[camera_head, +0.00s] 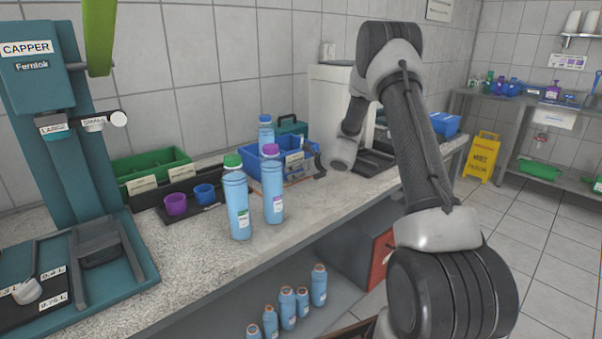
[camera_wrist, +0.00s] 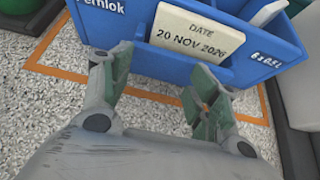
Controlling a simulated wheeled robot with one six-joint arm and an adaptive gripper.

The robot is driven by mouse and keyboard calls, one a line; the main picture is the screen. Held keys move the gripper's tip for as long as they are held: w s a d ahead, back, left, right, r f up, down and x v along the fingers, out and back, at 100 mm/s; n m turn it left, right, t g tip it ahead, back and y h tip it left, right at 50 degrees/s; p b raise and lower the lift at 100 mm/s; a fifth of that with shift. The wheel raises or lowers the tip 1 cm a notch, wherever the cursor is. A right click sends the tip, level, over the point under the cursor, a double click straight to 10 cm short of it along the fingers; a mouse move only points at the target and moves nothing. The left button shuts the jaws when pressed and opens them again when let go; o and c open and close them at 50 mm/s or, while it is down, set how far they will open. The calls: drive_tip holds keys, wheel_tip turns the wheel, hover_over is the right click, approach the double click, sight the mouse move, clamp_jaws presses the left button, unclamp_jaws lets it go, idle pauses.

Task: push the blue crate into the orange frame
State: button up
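The blue crate (camera_head: 294,164) stands on the counter against the back, behind two blue bottles. In the wrist view the crate (camera_wrist: 240,58) fills the top, with a "DATE 20 NOV 2026" card on its front. The orange frame (camera_wrist: 48,71) is a thin outline on the counter. Its left and front lines show bare, and its right line runs up under the crate's right end; the back is hidden. A bit of the frame (camera_head: 297,181) shows in the head view. My gripper (camera_wrist: 158,62) is open, its fingertips at the crate's front; contact cannot be told.
Purple and blue cups (camera_head: 176,204) sit on a black tray, with a green bin (camera_head: 150,167) behind. A dark object (camera_wrist: 296,100) lies right of the frame in the wrist view.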

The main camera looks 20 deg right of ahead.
drive_tip(key=shift+w+a, duration=0.2)
drive_tip(key=shift+w, duration=0.35)
drive_tip(key=shift+w+a, duration=0.2)
drive_tip(key=shift+w, duration=0.3)
drive_tip(key=v, duration=0.8)
drive_tip(key=shift+s+f, duration=0.1)
